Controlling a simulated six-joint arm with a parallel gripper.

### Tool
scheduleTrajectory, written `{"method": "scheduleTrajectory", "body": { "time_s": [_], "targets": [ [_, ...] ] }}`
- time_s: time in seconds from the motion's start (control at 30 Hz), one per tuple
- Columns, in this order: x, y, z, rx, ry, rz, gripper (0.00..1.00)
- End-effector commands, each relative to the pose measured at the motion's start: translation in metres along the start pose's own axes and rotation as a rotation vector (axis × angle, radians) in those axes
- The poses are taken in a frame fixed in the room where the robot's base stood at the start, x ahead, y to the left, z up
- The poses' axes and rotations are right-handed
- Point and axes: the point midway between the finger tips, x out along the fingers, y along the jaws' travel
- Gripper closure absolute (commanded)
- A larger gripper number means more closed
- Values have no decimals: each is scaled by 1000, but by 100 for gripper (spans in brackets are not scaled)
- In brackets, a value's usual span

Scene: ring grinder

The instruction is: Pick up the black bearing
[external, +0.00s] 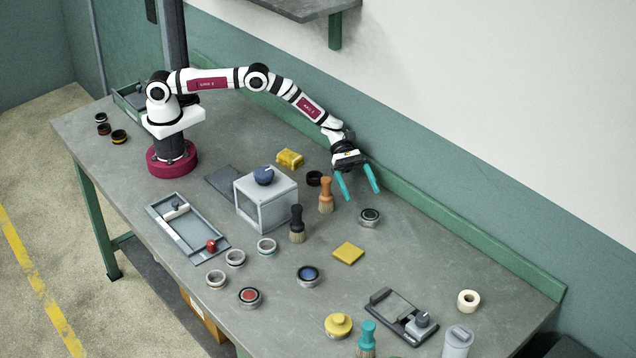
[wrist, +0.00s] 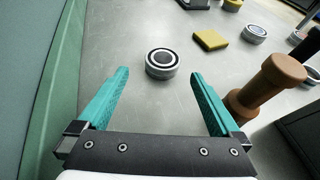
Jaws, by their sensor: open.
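The black bearing (external: 370,217), a round grey-rimmed part with a black face, lies flat on the grey workbench. In the wrist view the bearing (wrist: 162,63) lies ahead of the fingertips, roughly centred between them. My gripper (external: 362,194) is open, with two teal fingers pointing down towards the bench. It is above and just short of the bearing, with nothing between the fingers. The fingers also show in the wrist view (wrist: 159,74), one on each side, apart from the bearing.
An orange-brown brush (external: 326,195) stands close to my gripper, and a black ring (external: 314,178) lies behind it. A yellow pad (external: 348,253), a blue-faced bearing (external: 308,275) and a red-faced bearing (external: 249,297) lie nearer the front. A green rail (external: 450,225) edges the bench's wall side.

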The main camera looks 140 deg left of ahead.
Motion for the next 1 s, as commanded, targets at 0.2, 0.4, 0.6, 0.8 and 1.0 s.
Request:
{"method": "scheduleTrajectory", "body": {
  "time_s": [0.2,0.4,0.6,0.8,1.0],
  "targets": [
    [36,-1,0,1,0,0,0],
    [64,-6,2,3,-1,-2,0],
    [83,-5,1,2,0,-2,0],
    [89,-6,2,0,1,1,0],
    [89,-6,2,0,1,1,0]
  ]
}}
